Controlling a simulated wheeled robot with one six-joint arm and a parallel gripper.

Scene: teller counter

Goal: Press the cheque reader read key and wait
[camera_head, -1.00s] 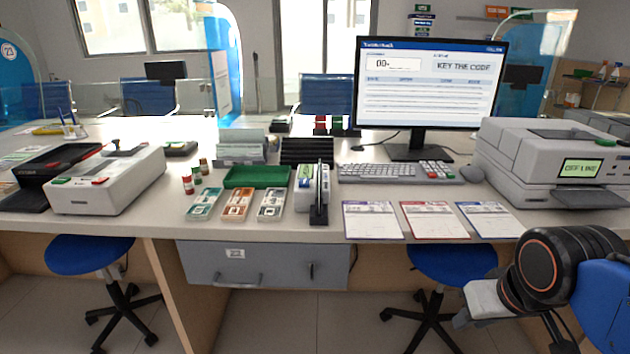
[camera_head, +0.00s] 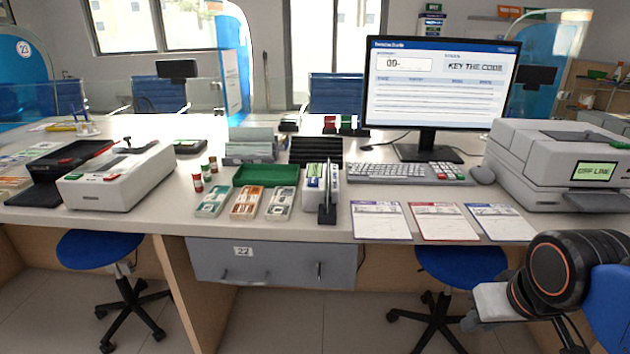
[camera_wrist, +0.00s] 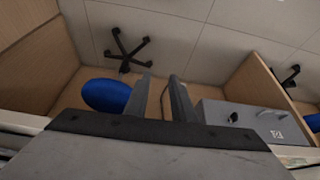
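A small white upright device (camera_head: 311,188) with a dark upright plate along its right side stands at the counter's front edge, near the middle. It looks like the cheque reader, but its read key is too small to make out. A larger white machine (camera_head: 118,182) with green and red keys stands at the left. My gripper (camera_wrist: 158,78) shows in the wrist view with two fingers apart and nothing between them. It points down toward the floor, a blue stool and a grey drawer unit, away from the counter-top devices. My arm is at the lower right in the head view.
The monitor (camera_head: 440,85) reads "KEY THE CODE". A printer-like machine (camera_head: 555,165) at the right reads "OFF LINE". Keyboard (camera_head: 392,173), green tray (camera_head: 266,175), cards and three forms crowd the counter (camera_head: 330,230). Blue stools (camera_head: 100,245) stand below.

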